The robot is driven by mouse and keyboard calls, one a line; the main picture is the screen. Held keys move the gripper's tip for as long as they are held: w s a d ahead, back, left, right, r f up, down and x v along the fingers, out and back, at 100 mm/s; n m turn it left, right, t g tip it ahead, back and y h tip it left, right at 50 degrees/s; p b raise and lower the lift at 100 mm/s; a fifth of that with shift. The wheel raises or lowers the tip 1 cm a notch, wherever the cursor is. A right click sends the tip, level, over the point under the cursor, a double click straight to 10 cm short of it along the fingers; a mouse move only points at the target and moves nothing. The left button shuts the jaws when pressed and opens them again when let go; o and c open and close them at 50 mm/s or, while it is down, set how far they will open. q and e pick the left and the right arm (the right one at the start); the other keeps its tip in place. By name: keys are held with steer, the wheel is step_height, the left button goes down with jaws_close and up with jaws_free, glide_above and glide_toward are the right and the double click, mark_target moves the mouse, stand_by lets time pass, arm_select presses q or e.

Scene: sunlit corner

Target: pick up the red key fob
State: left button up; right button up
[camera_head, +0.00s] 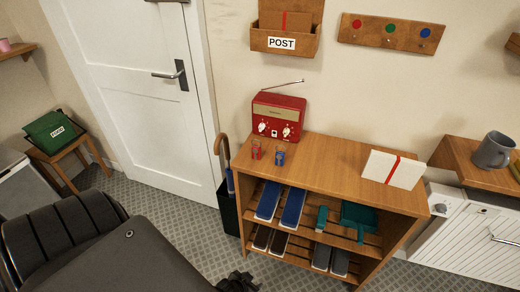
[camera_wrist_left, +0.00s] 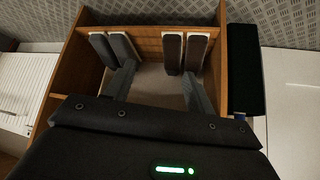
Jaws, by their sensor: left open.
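A small red item (camera_head: 257,150), which may be the red key fob, is on the wooden cabinet top, just in front of the red radio. It is too small to make out its exact shape. A similar blue item (camera_head: 280,154) is right beside it. My left gripper (camera_head: 238,284) shows as a dark shape at the bottom edge, low in front of the cabinet and well below its top. In the left wrist view my left gripper (camera_wrist_left: 158,88) is open and empty, its fingers apart before the shelf with shoes. The red item is not in that view. My right gripper is not in view.
The cabinet (camera_head: 330,172) has shoes on its shelves and a white packet with a red band (camera_head: 393,169) on top. The radio (camera_head: 278,116) stands at its back left corner. A rack with coloured dots (camera_head: 391,34) hangs above. An umbrella stand (camera_head: 228,208) is left of the cabinet.

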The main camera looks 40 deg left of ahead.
arm_select(q)
steer(key=w+a+r+n+t+y, duration=0.1)
steer(key=w+a+r+t, duration=0.2)
steer(key=w+r, duration=0.55)
steer(key=n+t+y+p, duration=0.1)
steer(key=n+t+y, duration=0.2)
steer(key=t+y, duration=0.25)
glide_toward(255, 151)
steer(key=a, duration=0.1)
steer(key=shift+t+h, duration=0.35)
steer(key=shift+t, duration=0.1)
steer(key=x, duration=0.5)
steer(key=shift+w+a+f+p, duration=0.1)
steer(key=shift+w+f+p, duration=0.15)
steer(key=shift+p, duration=0.1)
steer(key=shift+w+r, duration=0.1)
steer(key=shift+w, duration=0.1)
steer(key=x, duration=0.2)
steer(key=p+x, duration=0.1)
steer(key=x, duration=0.1)
steer(key=shift+w, duration=0.45)
steer(key=c, duration=1.1)
steer(key=shift+c, duration=0.2)
